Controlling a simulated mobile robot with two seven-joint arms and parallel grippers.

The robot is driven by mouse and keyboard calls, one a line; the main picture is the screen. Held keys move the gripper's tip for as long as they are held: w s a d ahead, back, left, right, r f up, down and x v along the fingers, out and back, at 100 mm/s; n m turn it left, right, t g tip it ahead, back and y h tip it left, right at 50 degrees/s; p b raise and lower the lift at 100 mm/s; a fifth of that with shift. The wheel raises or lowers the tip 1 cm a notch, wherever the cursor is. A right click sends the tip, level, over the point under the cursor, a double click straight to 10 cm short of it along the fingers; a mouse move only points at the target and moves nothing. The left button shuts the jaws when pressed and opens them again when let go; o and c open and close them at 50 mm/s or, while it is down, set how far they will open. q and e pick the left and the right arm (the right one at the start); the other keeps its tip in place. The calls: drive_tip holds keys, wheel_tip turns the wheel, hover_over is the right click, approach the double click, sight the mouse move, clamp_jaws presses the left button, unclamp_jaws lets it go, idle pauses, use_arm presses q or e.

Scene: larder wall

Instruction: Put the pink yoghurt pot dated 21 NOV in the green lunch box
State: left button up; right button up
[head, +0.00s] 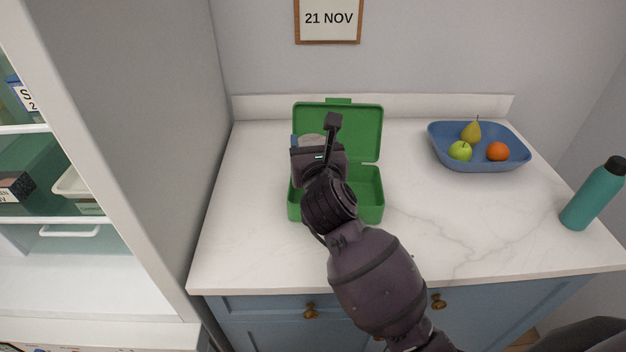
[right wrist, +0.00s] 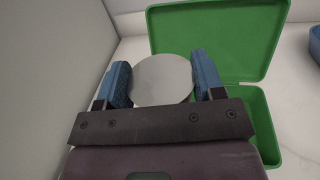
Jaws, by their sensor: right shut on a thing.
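The green lunch box (head: 371,203) stands open on the counter, its lid raised at the back. My right gripper (head: 311,148) is above the box's left part, with my arm covering much of the box in the head view. In the right wrist view my right gripper (right wrist: 163,80) has its blue pads on both sides of a round pot (right wrist: 162,78) with a pale grey top. The pot's side colour and any date on it are hidden. The lunch box (right wrist: 268,130) shows behind and right of the pot there. My left gripper is not in view.
A blue bowl (head: 476,163) with a pear, an apple and an orange stands at the right. A teal bottle (head: 592,198) is near the right edge. A wall sign (head: 328,19) reads 21 NOV. Open larder shelves (head: 75,220) are at the left. The counter's front right is clear.

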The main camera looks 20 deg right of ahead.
wheel_tip(320, 180, down, 7)
drive_tip(key=shift+f+b, duration=0.2)
drive_tip(key=shift+b, duration=0.7)
drive_tip(key=shift+f, duration=0.5)
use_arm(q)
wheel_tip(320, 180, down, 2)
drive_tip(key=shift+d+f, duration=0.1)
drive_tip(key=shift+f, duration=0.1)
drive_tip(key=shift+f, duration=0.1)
use_arm(e)
drive_tip(key=shift+f, duration=0.25)
use_arm(q)
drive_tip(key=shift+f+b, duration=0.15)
drive_tip(key=shift+b, duration=0.15)
use_arm(e)
drive_tip(key=shift+f, duration=0.3)
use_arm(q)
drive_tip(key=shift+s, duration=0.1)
use_arm(e)
drive_tip(key=o, duration=0.9)
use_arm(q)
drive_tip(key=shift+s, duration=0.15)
use_arm(e)
drive_tip(key=shift+o, duration=0.4)
